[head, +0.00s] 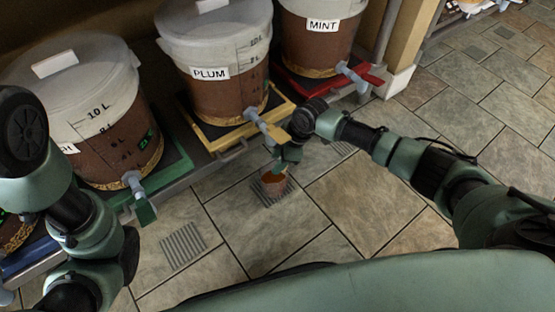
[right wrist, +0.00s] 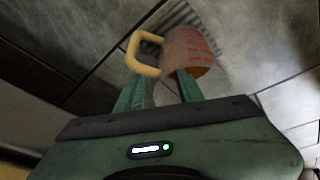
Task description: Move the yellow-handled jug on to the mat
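The yellow-handled jug (head: 273,184) is small and clear, with red marks and orange-brown in it. In the head view it shows just below my right gripper (head: 284,163), over a ribbed grey floor square (head: 264,198); I cannot tell whether it rests there. In the right wrist view the jug (right wrist: 193,50) is beyond the fingertips, its yellow handle (right wrist: 137,52) reaching toward the gap of my right gripper (right wrist: 159,78). Those fingers are apart, with space beside the handle. My left arm shows at the left, but its gripper does not. I cannot identify a separate mat.
Lidded buckets labelled PLUM (head: 215,95) and MINT (head: 318,45), and another bucket (head: 85,110), stand on a low shelf. Their taps jut over the floor, with the PLUM tap (head: 256,120) close to my right gripper. Another ribbed square (head: 183,246) lies left; tiles are clear right.

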